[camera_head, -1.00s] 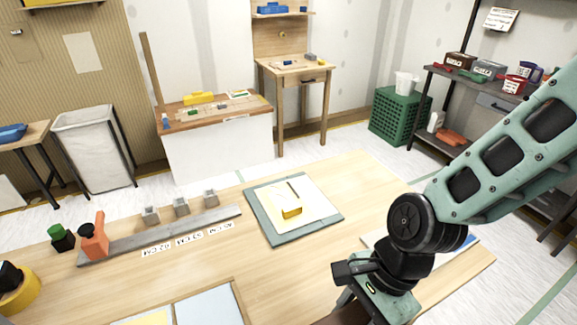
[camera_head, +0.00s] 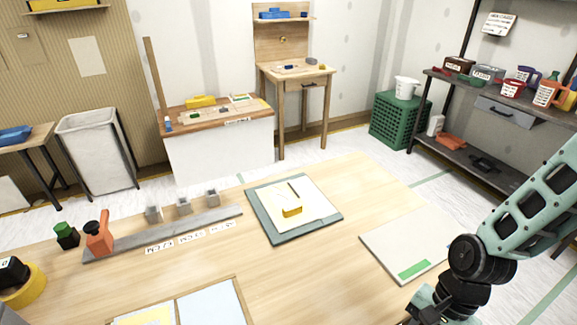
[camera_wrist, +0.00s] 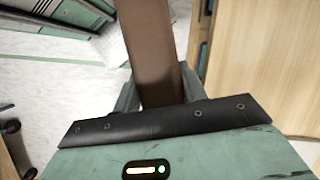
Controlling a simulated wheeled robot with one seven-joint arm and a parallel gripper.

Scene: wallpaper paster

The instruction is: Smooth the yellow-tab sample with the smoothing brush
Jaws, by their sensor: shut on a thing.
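My gripper (camera_wrist: 158,95) is shut on a long brown bar (camera_wrist: 145,40), which looks like the smoothing brush; its far end is out of view and no bristles show. In the head view my wrist (camera_head: 445,300) is at the lower right edge, and the fingertips are cut off. A cream sheet (camera_head: 270,204) lies on a teal mat (camera_head: 280,237) at the table's middle. A yellow block-like piece (camera_head: 291,211) and a thin dark mark or stick lie on it. This may be the yellow-tab sample. My gripper is right of and nearer than it.
A pale board (camera_head: 385,247) with a green strip (camera_head: 413,269) lies at the table's right. A grey rail (camera_head: 130,239) with small grey blocks and an orange tool (camera_head: 99,238) lies left. A framed tray with yellow and blue sheets (camera_head: 212,306) is in front. Bare table separates them.

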